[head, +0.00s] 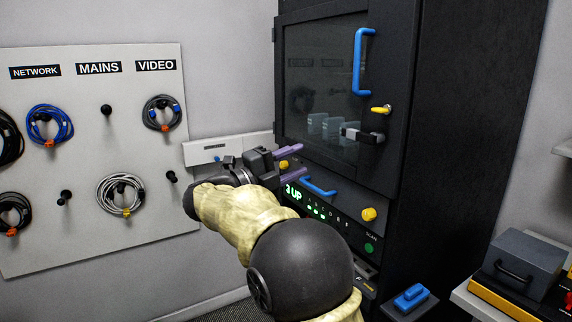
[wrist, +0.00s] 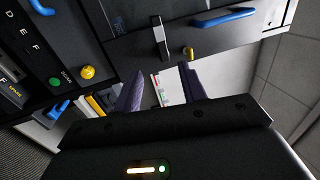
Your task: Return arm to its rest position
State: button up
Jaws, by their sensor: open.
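My gripper (head: 290,163) is at the middle of the head view, its purple fingers pointing right, in front of the dark cabinet (head: 455,100). In the wrist view my gripper (wrist: 165,92) shows two purple fingers spread apart with nothing between them. It is open and empty. My arm reaches up from the bottom of the head view and hides part of the cabinet's lower front. From the head view I cannot tell whether the fingers touch the cabinet.
A cable board (head: 150,215) with coiled cables on pegs hangs at left. The cabinet has a glass door with a blue handle (head: 358,62), a yellow key (head: 381,110) and a lower blue handle (head: 318,187). A grey case (head: 522,264) sits on a shelf at right.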

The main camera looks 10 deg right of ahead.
jog(key=w+f+n+t+y, duration=0.65)
jog(key=n+t+y, duration=0.4)
jog(key=n, duration=0.65)
jog(key=s+d+f+n+g+y, duration=0.1)
jog(key=s+f+n+g+y, duration=0.4)
jog(key=f, duration=0.4)
jog(key=s+d+f+n+g+y, duration=0.1)
jog(key=s+f+n+g+y, duration=0.3)
jog(key=s+f, duration=0.4)
jog(key=s+d+f+n+g+h, duration=0.1)
jog(key=s+d+f+n+g, duration=0.2)
jog(key=s+f, duration=0.5)
jog(key=s+d+f+n+g, duration=0.15)
jog(key=s+f+g, duration=0.3)
jog(key=s, duration=0.75)
jog(key=w+p+v, duration=0.3)
jog(key=p+v, duration=1.2)
jog(key=shift+w+a+r+p, duration=0.15)
jog(key=shift+w+r+p, duration=0.15)
jog(key=shift+w+r, duration=0.35)
